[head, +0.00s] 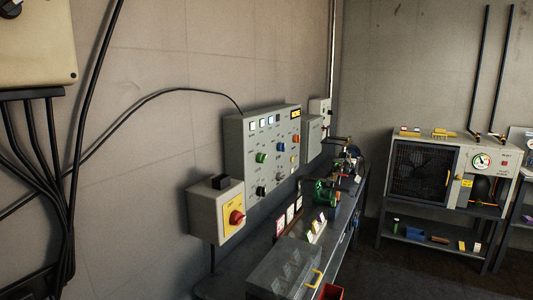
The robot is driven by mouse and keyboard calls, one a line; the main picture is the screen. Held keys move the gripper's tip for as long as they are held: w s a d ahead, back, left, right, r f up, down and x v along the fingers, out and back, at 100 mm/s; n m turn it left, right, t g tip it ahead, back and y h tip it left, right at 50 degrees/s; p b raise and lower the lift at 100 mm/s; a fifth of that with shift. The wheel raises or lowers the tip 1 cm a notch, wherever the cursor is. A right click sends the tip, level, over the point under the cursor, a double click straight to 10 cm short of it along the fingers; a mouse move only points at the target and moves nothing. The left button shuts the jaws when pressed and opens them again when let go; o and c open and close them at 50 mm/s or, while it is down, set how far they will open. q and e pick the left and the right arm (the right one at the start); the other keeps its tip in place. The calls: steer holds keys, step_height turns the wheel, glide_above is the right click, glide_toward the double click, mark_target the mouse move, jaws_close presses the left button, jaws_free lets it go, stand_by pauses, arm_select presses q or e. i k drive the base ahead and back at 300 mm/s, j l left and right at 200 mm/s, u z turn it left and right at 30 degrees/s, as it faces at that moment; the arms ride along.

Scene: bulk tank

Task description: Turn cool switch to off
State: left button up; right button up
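A grey control panel (262,150) is fixed to the left wall. Neither of my grippers is in view.
A compressor-like unit (423,172) stands on a shelf at the back right. Cables (40,170) hang at the left. The floor between looks clear.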

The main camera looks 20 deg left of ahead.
mark_target(261, 158)
steer(key=i+u, duration=0.4)
steer(key=i+l+u, duration=0.25)
steer(key=u, duration=0.15)
steer(key=i+l+u, duration=0.25)
steer(key=u, duration=0.15)
steer(key=i+l+u, duration=0.25)
steer(key=u, duration=0.2)
steer(key=l, duration=0.05)
